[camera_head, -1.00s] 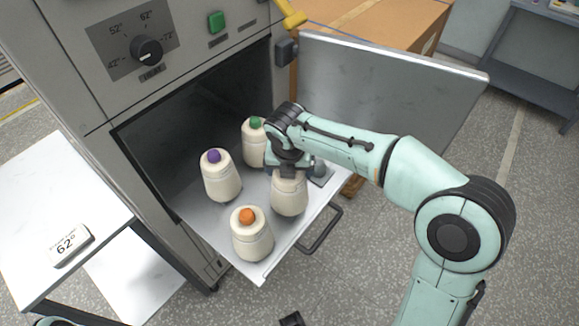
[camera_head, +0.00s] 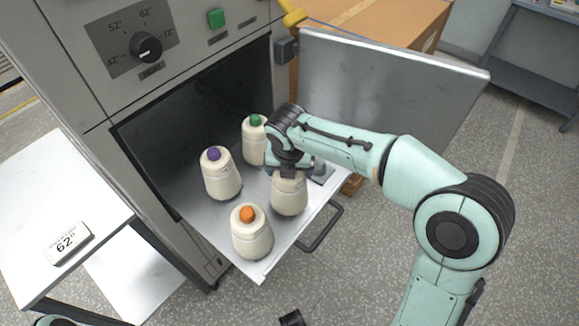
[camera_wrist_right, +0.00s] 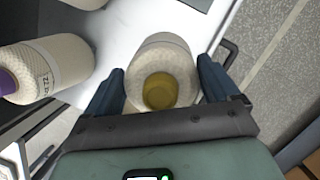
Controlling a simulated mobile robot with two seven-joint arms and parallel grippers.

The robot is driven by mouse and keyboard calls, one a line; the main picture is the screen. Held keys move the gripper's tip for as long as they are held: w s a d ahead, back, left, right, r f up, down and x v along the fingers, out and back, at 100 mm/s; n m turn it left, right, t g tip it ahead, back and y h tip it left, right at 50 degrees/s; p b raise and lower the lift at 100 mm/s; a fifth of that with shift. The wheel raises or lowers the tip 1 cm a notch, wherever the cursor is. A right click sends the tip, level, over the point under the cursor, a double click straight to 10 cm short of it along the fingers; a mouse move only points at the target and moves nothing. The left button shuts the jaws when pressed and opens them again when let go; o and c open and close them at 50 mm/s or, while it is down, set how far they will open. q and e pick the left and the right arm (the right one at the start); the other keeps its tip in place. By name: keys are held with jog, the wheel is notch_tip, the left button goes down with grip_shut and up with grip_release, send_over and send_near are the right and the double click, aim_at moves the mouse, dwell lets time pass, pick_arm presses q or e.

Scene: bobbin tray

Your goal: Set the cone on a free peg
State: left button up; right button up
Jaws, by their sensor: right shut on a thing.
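My right gripper (camera_head: 289,165) is over the front right part of the pulled-out tray (camera_head: 262,274). It is shut on a cream cone (camera_head: 289,197), which is upright at the tray. In the right wrist view the fingers (camera_wrist_right: 160,72) flank this cone, and its yellow top (camera_wrist_right: 159,91) shows between them. Three other cones stand on the tray: purple-topped (camera_head: 221,180), green-topped (camera_head: 252,149) and orange-topped (camera_head: 251,238). The purple-topped cone also shows in the right wrist view (camera_wrist_right: 58,62). Pegs under the cones are hidden. I cannot tell whether the held cone's base touches the tray.
The grey cabinet (camera_head: 90,85) has a dial (camera_head: 146,48) and a green button (camera_head: 217,18). Its open door (camera_head: 400,85) stands behind my right arm. A cardboard box (camera_head: 370,22) stands behind.

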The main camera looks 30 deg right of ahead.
pick_arm(q)
jog(key=shift+f+b, duration=0.3)
pick_arm(e)
jog(key=shift+f, duration=0.5)
jog(key=o, duration=1.5)
jog(key=shift+c, duration=0.2)
pick_arm(q)
jog(key=r+p, duration=0.1)
jog(key=s+r+p, duration=0.1)
jog(key=p, duration=0.1)
jog(key=shift+r, duration=0.25)
pick_arm(e)
jog(key=v, duration=1.3)
jog(key=shift+r, duration=0.2)
pick_arm(q)
jog(key=shift+s, duration=0.1)
pick_arm(e)
jog(key=shift+a, duration=0.1)
